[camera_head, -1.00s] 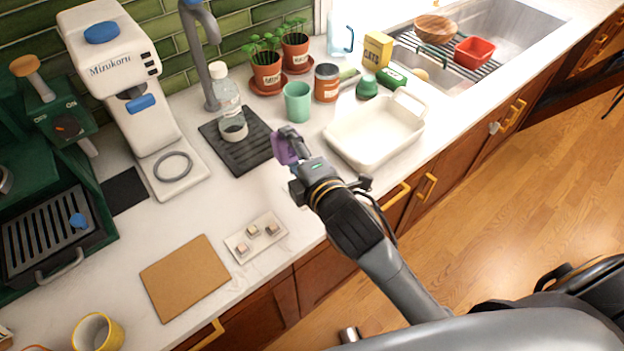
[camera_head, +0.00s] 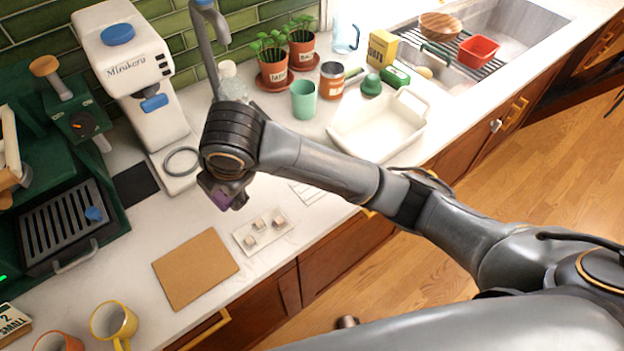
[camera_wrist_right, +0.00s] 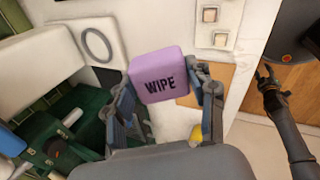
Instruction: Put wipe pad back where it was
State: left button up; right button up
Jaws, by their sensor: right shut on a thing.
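The purple wipe pad (camera_head: 222,196), marked WIPE, is held in my right gripper (camera_head: 228,192) above the counter, between the white coffee machine and the small tray of cubes. In the right wrist view the wipe pad (camera_wrist_right: 160,75) sits between the two fingers of my right gripper (camera_wrist_right: 166,84), which is shut on it. The pad appears clear of the counter. My left gripper (camera_wrist_right: 268,78) shows at the right of the wrist view, fingers apart and empty over the floor side. It is not in the head view.
A tray with small cubes (camera_head: 281,225) and a brown board (camera_head: 195,268) lie near the front edge. A thin-lined rectangle (camera_head: 312,192) shows beside the tray, partly behind my arm. The coffee machine (camera_head: 135,75), bottle (camera_head: 231,82) and white dish (camera_head: 375,130) stand around.

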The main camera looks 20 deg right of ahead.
jog(key=s+d+r+n+g+h+p, duration=0.2)
jog(key=s+d+r+g, duration=0.15)
jog(key=d, duration=0.55)
jog(key=shift+g, duration=0.35)
jog(key=w+d+f+p, duration=0.2)
jog(key=w+d+f, duration=0.2)
jog(key=w+d+f+p, duration=0.2)
jog(key=w+d+f, duration=0.2)
jog(key=d+f, duration=0.1)
jog(key=shift+w+f, duration=0.2)
jog(key=shift+w+d+f, duration=0.1)
jog(key=shift+w+f, duration=0.05)
jog(key=shift+f, duration=0.1)
jog(key=f, duration=0.1)
jog(key=f+p, duration=0.2)
jog(key=shift+w+d+f, duration=0.2)
jog(key=shift+d+f, duration=0.05)
jog(key=shift+f, duration=0.2)
jog(key=shift+f, duration=0.1)
